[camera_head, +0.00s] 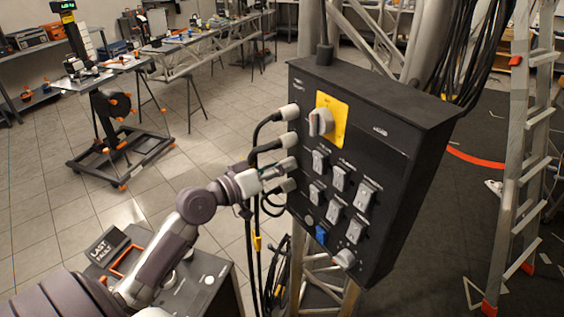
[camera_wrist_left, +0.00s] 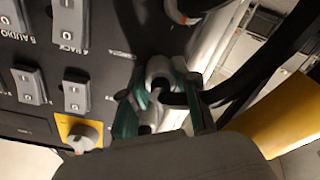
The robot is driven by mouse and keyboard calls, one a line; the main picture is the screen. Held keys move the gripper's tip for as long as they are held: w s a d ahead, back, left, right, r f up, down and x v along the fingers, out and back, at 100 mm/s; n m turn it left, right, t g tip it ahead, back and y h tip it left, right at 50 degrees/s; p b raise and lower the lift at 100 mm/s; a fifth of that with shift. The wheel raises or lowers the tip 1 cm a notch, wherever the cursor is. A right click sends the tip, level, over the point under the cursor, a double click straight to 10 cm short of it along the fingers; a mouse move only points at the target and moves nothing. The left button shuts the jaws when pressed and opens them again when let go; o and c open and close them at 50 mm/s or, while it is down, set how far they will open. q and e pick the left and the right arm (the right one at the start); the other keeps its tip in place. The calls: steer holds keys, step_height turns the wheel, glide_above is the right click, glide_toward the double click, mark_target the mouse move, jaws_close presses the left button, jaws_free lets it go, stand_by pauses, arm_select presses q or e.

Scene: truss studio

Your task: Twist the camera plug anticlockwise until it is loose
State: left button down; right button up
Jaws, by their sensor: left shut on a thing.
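A dark control box (camera_head: 370,115) has a row of pale grey plugs with black cables along its left side. My left gripper (camera_head: 276,173) reaches this side from the left and is shut on one of the lower plugs. In the left wrist view my gripper (camera_wrist_left: 160,92) has its teal-lined fingers on either side of this grey plug (camera_wrist_left: 159,70), with its black cable running off to the right. The label of the held plug is not readable, so I cannot confirm it is the camera plug. My right gripper is not in view.
Another plug (camera_head: 287,113) sits higher, and one (camera_head: 285,141) just above my gripper. The box front has several grey switches (camera_head: 320,160) and a knob on a yellow plate (camera_head: 337,110). Cables hang below the gripper. A ladder (camera_head: 528,150) stands at right; a case (camera_head: 190,280) is below.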

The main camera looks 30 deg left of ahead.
arm_select(q)
steer(key=n+p, duration=0.2)
steer(key=n, duration=0.2)
steer(key=shift+n, duration=0.4)
stand_by(0.4)
steer(key=c, duration=0.9)
jaws_free()
steer(key=shift+a, duration=0.1)
steer(key=shift+o, duration=0.2)
steer(key=v, duration=1.2)
